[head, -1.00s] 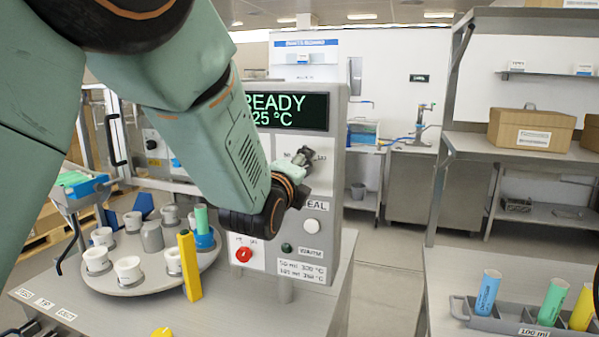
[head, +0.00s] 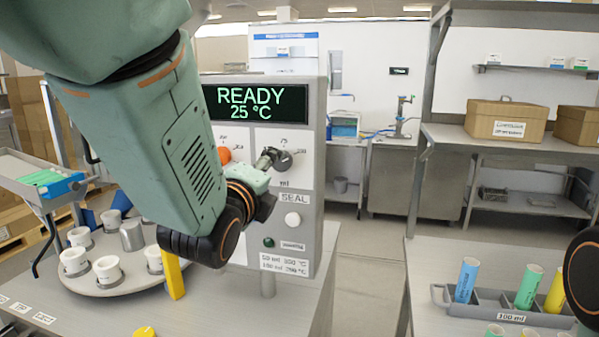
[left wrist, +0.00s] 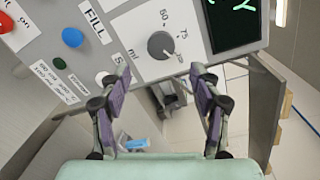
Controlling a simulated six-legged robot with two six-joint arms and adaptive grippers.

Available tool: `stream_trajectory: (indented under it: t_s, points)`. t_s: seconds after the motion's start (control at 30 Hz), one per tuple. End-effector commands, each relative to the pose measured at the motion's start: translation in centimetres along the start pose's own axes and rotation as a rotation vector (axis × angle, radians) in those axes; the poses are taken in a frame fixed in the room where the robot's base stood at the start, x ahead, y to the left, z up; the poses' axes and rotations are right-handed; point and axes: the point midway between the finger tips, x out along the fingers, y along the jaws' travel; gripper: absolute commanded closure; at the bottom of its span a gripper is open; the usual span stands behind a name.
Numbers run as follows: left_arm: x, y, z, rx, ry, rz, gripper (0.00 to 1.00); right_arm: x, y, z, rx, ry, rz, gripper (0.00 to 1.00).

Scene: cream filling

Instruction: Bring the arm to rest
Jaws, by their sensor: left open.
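My left arm comes in from the left across the front of the filling machine (head: 318,180). Its gripper (head: 266,160) is near the volume dial (head: 283,160) on the panel and partly hidden by my wrist. In the left wrist view my left gripper (left wrist: 162,82) is open and empty, with its two purple-padded fingers spread. The dial also shows there as a grey knob (left wrist: 160,45) beyond the fingers, apart from them. The display (head: 255,107) reads READY 25 °C. A dark part of my right arm shows at the right edge; its gripper is out of view.
A round turntable (head: 105,288) with white cups stands at the left, beside a yellow post (head: 174,275). A grey rack (head: 440,297) with coloured tubes sits on the right bench. Cardboard boxes (head: 506,121) lie on a shelf behind. Floor between the benches is clear.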

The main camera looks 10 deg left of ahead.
Motion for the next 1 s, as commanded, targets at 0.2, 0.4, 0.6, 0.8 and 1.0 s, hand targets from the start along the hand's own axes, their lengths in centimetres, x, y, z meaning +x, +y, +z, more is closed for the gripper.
stream_trajectory:
  t_s: [0.2,0.4,0.6,0.8,1.0]
  points:
    - [0.0,0.0,0.0,0.0,0.0,-0.001,0.37,0.0,0.0,0.0,0.0,0.0,0.0,0.6]
    - [0.0,0.2,-0.1,-0.132,0.002,0.008,0.37,0.0,0.0,0.0,0.0,0.0,0.0,0.6]
    - [-0.5,2.1,-0.5,-0.524,0.003,0.081,0.37,0.0,0.0,0.0,0.0,0.0,0.0,0.6]
    - [-1.8,10.8,-2.9,-0.96,-0.046,0.281,0.37,1.4,0.0,0.0,0.0,0.0,0.0,0.6]
    - [-5.1,23.2,-6.9,-1.327,-0.194,0.547,0.37,3.6,0.0,0.0,0.0,0.0,0.0,0.6]
